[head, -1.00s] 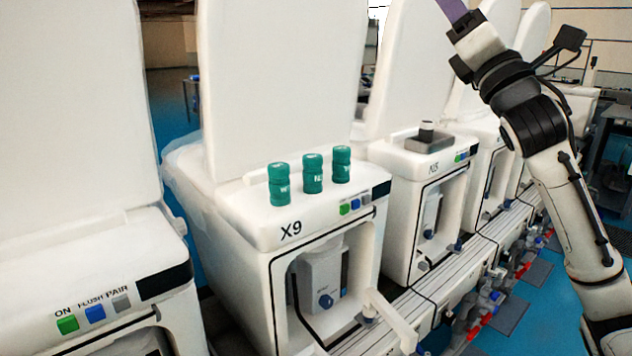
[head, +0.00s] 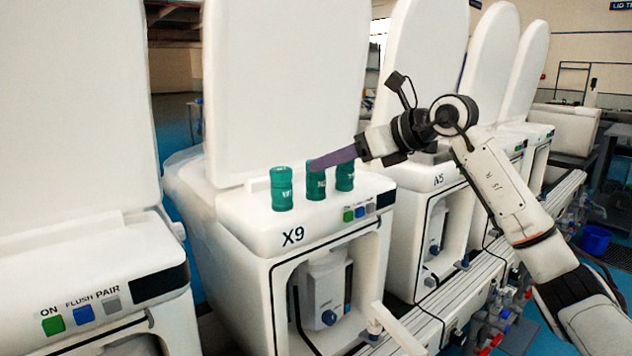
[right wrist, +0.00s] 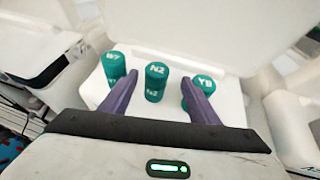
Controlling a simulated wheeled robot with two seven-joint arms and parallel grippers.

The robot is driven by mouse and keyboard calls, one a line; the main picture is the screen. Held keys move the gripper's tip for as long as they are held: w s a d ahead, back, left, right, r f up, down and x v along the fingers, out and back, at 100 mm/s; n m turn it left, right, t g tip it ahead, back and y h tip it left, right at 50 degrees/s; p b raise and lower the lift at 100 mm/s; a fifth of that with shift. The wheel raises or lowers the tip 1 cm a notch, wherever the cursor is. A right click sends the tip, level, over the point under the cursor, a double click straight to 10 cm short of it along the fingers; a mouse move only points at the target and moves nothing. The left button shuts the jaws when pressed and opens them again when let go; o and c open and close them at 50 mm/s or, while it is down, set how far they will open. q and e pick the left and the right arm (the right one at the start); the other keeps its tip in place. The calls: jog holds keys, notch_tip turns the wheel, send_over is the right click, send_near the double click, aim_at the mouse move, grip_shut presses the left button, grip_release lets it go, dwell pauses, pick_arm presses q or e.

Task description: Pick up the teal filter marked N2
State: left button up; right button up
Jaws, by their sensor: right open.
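The teal filter marked N2 (head: 315,184) stands upright in the middle of three teal filters on the white X9 unit. It also shows in the right wrist view (right wrist: 156,82), with its N2 label readable on the top. My right gripper (head: 316,165) is open, its purple fingers reaching toward the N2 filter from the right. In the right wrist view the fingers point to either side of the N2 filter with nothing between them at the tips that they touch. In the head view the fingers partly cover the filter's top. My left gripper is not in view.
A filter marked B7 (right wrist: 114,66) stands left of N2 and one marked Y8 (right wrist: 200,92) stands right, each close to a finger. The raised white lid (head: 285,90) stands behind. A second unit, N5 (head: 430,190), is at the right.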

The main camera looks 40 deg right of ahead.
jog(key=p+x, duration=0.1)
jog(key=x, duration=0.8)
jog(key=shift+w+a+f, duration=0.1)
jog(key=shift+a, duration=0.15)
jog(key=c, duration=1.2)
